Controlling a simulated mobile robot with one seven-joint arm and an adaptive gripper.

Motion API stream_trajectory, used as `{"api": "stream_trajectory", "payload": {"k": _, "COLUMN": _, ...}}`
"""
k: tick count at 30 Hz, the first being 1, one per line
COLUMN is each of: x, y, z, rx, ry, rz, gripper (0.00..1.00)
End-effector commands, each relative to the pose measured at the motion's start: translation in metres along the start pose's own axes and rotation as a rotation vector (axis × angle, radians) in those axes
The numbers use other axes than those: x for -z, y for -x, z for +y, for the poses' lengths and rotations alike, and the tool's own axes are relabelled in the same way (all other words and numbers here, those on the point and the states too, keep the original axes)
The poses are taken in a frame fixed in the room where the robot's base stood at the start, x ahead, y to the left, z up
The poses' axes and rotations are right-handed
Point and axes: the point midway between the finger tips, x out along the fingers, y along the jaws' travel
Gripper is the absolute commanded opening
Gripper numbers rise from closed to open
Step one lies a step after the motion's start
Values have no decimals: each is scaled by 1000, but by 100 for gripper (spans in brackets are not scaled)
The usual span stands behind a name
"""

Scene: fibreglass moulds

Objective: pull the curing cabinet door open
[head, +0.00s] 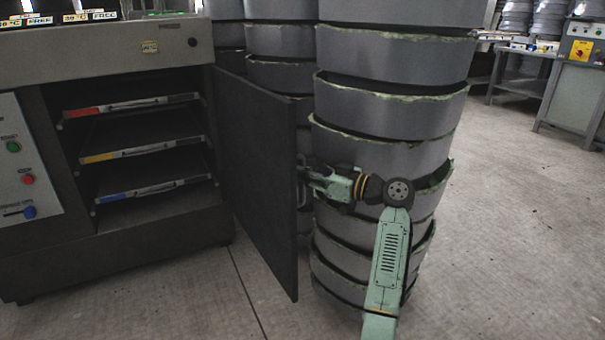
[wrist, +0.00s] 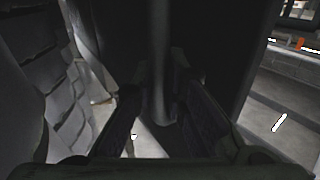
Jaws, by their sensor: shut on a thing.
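The curing cabinet (head: 120,250) stands at the left in the head view, dark grey, with its inside showing. Its door (head: 258,180) is a dark panel standing well open, swung out to the right of the opening. My gripper (head: 304,178) is at the door's outer face, near its free edge. In the wrist view, a vertical bar handle (wrist: 159,60) runs between the two fingers of my gripper (wrist: 160,115), which is shut on it.
Three shelves with red, yellow and blue marked fronts (head: 130,153) show inside the cabinet. A tall stack of grey moulds (head: 385,110) stands close behind and right of my gripper. Open floor (head: 520,220) lies at the right, with a grey machine (head: 570,85) beyond.

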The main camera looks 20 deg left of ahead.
Motion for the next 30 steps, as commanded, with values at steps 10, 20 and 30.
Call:
{"api": "stream_trajectory", "payload": {"k": 10, "x": 0, "y": -2, "z": -1, "rx": 1, "ry": 0, "rz": -2, "gripper": 33}}
{"api": "stream_trajectory", "payload": {"k": 20, "x": 0, "y": 1, "z": 0, "rx": 0, "ry": 0, "rz": -1, "gripper": 33}}
{"api": "stream_trajectory", "payload": {"k": 30, "x": 0, "y": 60, "z": 0, "rx": -3, "ry": 0, "rz": -1, "gripper": 33}}
